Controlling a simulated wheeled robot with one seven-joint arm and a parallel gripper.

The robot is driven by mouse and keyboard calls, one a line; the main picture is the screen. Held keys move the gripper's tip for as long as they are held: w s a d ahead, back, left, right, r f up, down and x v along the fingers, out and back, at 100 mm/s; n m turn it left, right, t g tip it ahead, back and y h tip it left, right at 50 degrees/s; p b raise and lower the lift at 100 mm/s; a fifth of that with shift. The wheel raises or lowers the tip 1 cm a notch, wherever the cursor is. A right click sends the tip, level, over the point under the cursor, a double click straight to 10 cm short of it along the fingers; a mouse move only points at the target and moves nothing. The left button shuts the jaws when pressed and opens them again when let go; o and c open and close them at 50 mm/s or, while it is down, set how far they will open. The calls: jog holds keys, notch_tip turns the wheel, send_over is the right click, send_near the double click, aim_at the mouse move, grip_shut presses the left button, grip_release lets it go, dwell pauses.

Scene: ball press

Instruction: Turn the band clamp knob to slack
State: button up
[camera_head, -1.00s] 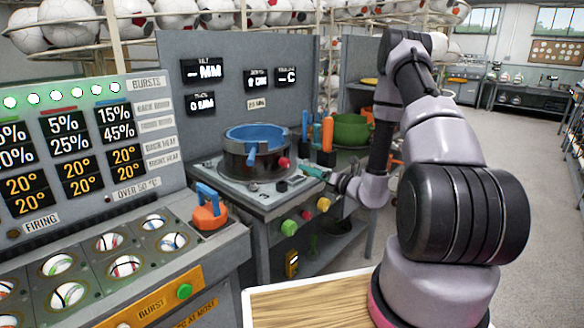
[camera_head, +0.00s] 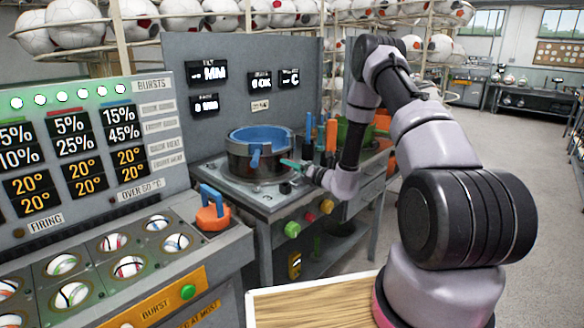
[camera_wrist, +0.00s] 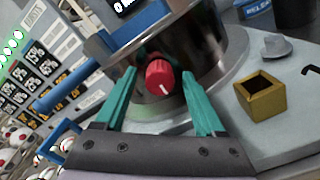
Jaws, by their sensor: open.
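The band clamp knob (camera_wrist: 159,77) is red with a white pointer line and sits on the side of the dark metal pot (camera_wrist: 205,45). In the wrist view it lies between the tips of my gripper (camera_wrist: 157,92), whose teal fingers are open and apart from it on both sides. My gripper (camera_head: 291,165) is at the pot's right side there, and the knob is hidden or too small to tell.
A small brass open box (camera_wrist: 262,97) stands right of the pot in the wrist view. Orange and green upright tools (camera_head: 331,135) stand behind my gripper. Green, red and yellow buttons (camera_head: 310,217) line the bench front. An orange block with a blue handle (camera_head: 213,213) stands left.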

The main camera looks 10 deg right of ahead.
grip_shut()
jog(key=shift+n, duration=0.3)
jog(key=n, duration=1.3)
jog(key=shift+n, duration=2.1)
